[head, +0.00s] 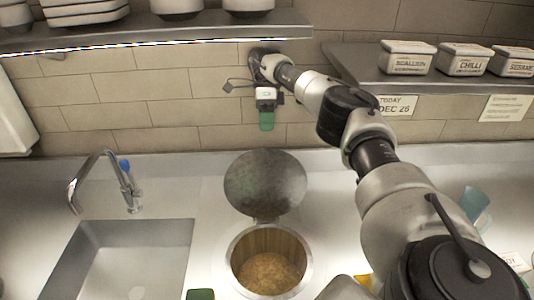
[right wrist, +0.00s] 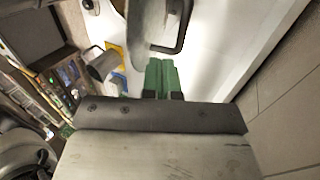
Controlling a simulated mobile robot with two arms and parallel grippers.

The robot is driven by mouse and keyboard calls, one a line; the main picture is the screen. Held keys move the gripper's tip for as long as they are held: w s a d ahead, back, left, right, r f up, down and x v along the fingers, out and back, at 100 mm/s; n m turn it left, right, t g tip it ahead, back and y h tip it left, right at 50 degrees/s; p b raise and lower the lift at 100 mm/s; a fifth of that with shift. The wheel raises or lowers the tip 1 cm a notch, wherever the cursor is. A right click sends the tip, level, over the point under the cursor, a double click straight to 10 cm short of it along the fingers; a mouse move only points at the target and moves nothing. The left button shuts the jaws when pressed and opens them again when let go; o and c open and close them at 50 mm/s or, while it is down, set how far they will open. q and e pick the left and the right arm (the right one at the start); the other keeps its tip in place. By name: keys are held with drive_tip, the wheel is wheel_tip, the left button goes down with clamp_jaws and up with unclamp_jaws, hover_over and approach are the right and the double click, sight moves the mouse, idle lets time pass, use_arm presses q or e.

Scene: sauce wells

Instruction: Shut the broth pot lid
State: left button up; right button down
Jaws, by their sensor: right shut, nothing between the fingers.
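The broth pot (head: 309,268) is a round well set in the counter, with brown broth in it. Its round grey metal lid (head: 265,182) stands open, raised on the wall side of the well. In the right wrist view the lid (right wrist: 146,35) shows nearly edge-on, with a dark bar handle (right wrist: 182,30). My right gripper (head: 266,122) is above the lid in the head view, in front of the tiled wall. Its green fingers (right wrist: 161,76) are together and empty, pointing towards the lid with no clear contact.
A sink (head: 125,262) with a tap (head: 100,170) lies left of the pot. A shelf (head: 160,38) overhangs at upper left, and another (head: 440,82) with labelled tubs (head: 405,58) at right.

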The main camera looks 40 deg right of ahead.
sight(268, 159)
drive_tip(key=x, duration=0.8)
drive_tip(key=shift+s+a+f+p, duration=0.15)
drive_tip(key=shift+s+f+p, duration=0.1)
drive_tip(key=shift+s+p, duration=0.1)
use_arm(q)
drive_tip(key=shift+s+a+r, duration=0.3)
drive_tip(key=shift+s, duration=0.05)
use_arm(e)
drive_tip(key=shift+s+a+f, duration=0.15)
drive_tip(key=shift+a+f, duration=0.05)
drive_tip(key=shift+f, duration=0.3)
